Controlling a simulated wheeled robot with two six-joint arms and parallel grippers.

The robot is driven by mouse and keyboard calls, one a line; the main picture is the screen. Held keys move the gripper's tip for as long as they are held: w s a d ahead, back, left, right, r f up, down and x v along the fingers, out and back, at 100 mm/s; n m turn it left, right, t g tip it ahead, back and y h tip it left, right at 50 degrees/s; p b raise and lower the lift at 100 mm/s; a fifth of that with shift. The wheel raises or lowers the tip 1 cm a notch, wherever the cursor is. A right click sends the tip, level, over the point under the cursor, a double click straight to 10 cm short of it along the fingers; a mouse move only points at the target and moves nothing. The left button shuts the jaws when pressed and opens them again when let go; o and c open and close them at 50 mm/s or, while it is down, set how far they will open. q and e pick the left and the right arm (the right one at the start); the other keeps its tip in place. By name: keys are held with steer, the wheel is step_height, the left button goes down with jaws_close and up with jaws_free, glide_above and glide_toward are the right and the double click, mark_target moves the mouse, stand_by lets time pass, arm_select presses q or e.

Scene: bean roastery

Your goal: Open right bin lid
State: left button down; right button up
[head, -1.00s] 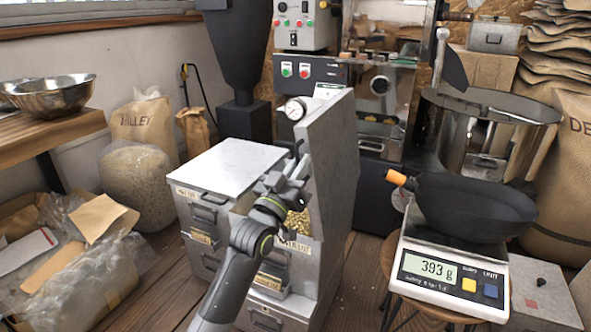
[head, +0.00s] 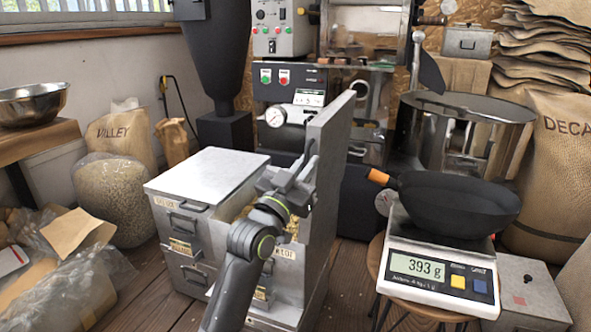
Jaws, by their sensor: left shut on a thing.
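The right bin (head: 291,257) is a grey metal box with a paper label on its front. Its lid (head: 332,155) stands up on edge at the bin's right side, close to vertical, so the bin is open. Some beans show inside, partly hidden by my arm. My left gripper (head: 306,175) is shut on the lid at its left face; the exact contact is hard to see. My right gripper is not in view.
The left bin's lid (head: 207,174) lies shut beside the open bin. At right a scale (head: 440,270) reading 393 g bears a black pan (head: 455,205) on a stool. A plastic bean bag (head: 112,198) and open packaging (head: 65,275) lie at left. A roaster stands behind.

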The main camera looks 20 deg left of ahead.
arm_select(q)
steer(key=shift+d+f+m+h, duration=0.15)
steer(key=shift+d+m+h, duration=0.15)
steer(key=shift+d+m, duration=0.3)
steer(key=c, duration=1.5)
jaws_free()
steer(key=shift+s, duration=0.1)
steer(key=v, duration=1.1)
steer(key=p+v, duration=0.1)
steer(key=v, duration=0.5)
steer(key=shift+s+r, duration=0.25)
steer(key=shift+r, duration=0.05)
